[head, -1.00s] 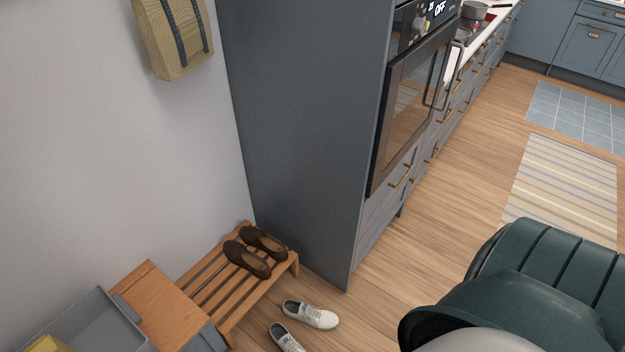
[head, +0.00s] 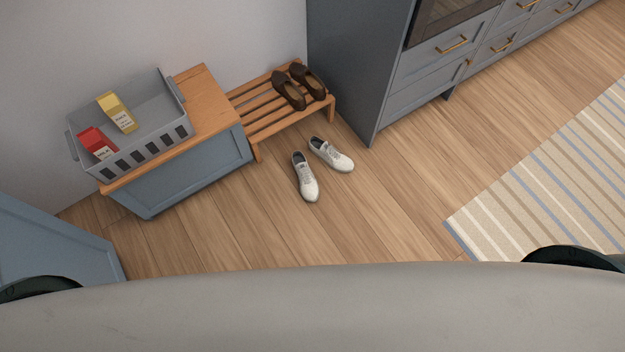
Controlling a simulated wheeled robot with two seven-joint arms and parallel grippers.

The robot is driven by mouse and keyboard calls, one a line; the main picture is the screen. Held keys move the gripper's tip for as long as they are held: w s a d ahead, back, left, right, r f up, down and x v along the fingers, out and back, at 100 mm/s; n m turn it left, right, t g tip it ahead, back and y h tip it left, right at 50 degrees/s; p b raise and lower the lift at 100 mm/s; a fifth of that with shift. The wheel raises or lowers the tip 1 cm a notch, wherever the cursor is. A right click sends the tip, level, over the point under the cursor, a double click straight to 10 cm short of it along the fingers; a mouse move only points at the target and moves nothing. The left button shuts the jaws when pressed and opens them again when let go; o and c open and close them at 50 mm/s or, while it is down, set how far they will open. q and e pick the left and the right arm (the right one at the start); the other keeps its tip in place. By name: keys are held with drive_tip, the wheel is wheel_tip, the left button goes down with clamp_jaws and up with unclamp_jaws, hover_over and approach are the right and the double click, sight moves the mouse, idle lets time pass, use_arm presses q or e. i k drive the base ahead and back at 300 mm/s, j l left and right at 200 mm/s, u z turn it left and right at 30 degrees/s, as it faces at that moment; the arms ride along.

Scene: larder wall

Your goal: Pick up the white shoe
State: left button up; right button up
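Two white shoes lie on the wooden floor in front of the shoe rack in the head view. One white shoe (head: 305,177) is nearer to me and points toward me. The other white shoe (head: 331,155) lies just to its right and farther back, angled to the right. Both are upright and appear empty. Neither of my grippers is in view. My own body fills the bottom of the picture.
A slatted wooden rack (head: 266,122) holds brown shoes (head: 289,90). Left of it, a blue bench (head: 182,180) carries a grey basket (head: 158,141) with a yellow and a red carton. A tall grey cabinet (head: 350,65) stands behind right. A striped rug (head: 560,180) lies right; floor between is clear.

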sight(305, 175)
drive_tip(key=i+l+u, duration=0.1)
drive_tip(key=l, duration=0.3)
drive_tip(key=i+l+u, duration=0.15)
drive_tip(key=l, duration=0.25)
drive_tip(key=i+l+u, duration=0.1)
drive_tip(key=l, duration=0.3)
drive_tip(key=i+l+u, duration=0.1)
drive_tip(key=l, duration=0.35)
